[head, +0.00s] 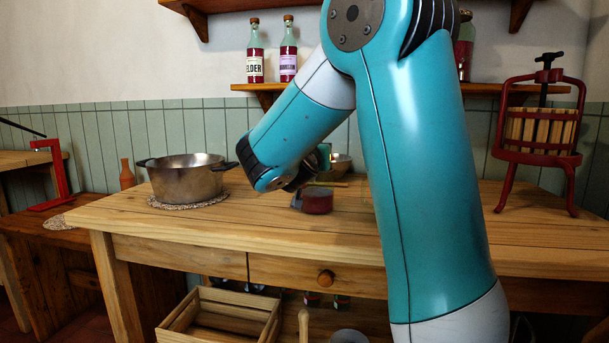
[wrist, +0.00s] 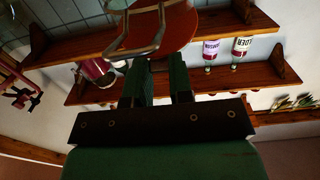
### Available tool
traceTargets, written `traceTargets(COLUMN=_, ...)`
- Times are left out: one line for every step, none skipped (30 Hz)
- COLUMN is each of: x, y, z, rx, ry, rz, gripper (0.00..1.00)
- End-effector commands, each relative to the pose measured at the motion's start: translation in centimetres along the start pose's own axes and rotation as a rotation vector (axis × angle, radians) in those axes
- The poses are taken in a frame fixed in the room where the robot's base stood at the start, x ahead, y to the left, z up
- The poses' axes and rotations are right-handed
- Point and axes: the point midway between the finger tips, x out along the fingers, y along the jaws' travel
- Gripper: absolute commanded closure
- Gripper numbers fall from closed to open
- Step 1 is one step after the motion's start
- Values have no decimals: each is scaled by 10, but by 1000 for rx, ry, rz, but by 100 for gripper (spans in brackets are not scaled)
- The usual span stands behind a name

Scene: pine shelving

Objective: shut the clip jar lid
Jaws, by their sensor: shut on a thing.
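The clip jar (head: 318,203) stands on the wooden table right of the pot, with dark red contents. In the wrist view an orange-red round part of the jar (wrist: 178,24) with a metal wire loop lies just beyond my fingers. My gripper (head: 303,182) is low over the jar, coming in from the upper left. In the wrist view my gripper (wrist: 159,66) has its two dark green fingers reaching to the jar's top. It is shut on the jar's lid, but the contact and the lid's angle are mostly hidden.
A steel pot (head: 187,180) stands on a mat at left. A red fruit press (head: 540,135) stands at right. Labelled bottles (head: 256,55) stand on the wall shelf. The table front (head: 240,232) is clear.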

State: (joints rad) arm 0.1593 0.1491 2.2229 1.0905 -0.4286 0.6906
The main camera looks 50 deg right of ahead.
Motion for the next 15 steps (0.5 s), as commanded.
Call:
traceTargets(x=0, y=1, z=13, rx=0, ry=14, rz=2, gripper=100)
traceTargets(x=0, y=2, z=13, rx=0, ry=24, rz=2, gripper=100)
traceTargets(x=0, y=2, z=13, rx=-1, ry=37, rz=3, gripper=100)
traceTargets(x=0, y=2, z=13, rx=-1, ry=46, rz=4, gripper=100)
traceTargets(x=0, y=3, z=14, rx=-1, ry=53, rz=5, gripper=100)
traceTargets(x=0, y=3, z=14, rx=0, ry=62, rz=5, gripper=100)
traceTargets(x=0, y=3, z=14, rx=0, ry=68, rz=5, gripper=100)
traceTargets(x=-1, y=3, z=14, rx=0, ry=73, rz=5, gripper=100)
traceTargets(x=-1, y=3, z=14, rx=0, ry=79, rz=5, gripper=100)
traceTargets(x=-1, y=3, z=14, rx=-1, ry=83, rz=5, gripper=100)
traceTargets(x=-1, y=3, z=13, rx=-1, ry=87, rz=5, gripper=100)
traceTargets(x=-1, y=3, z=13, rx=-1, ry=91, rz=5, gripper=100)
traceTargets(x=-1, y=3, z=13, rx=-1, ry=93, rz=5, gripper=100)
traceTargets(x=-1, y=3, z=12, rx=-1, ry=95, rz=5, gripper=100)
traceTargets(x=-1, y=3, z=12, rx=-1, ry=96, rz=5, gripper=100)
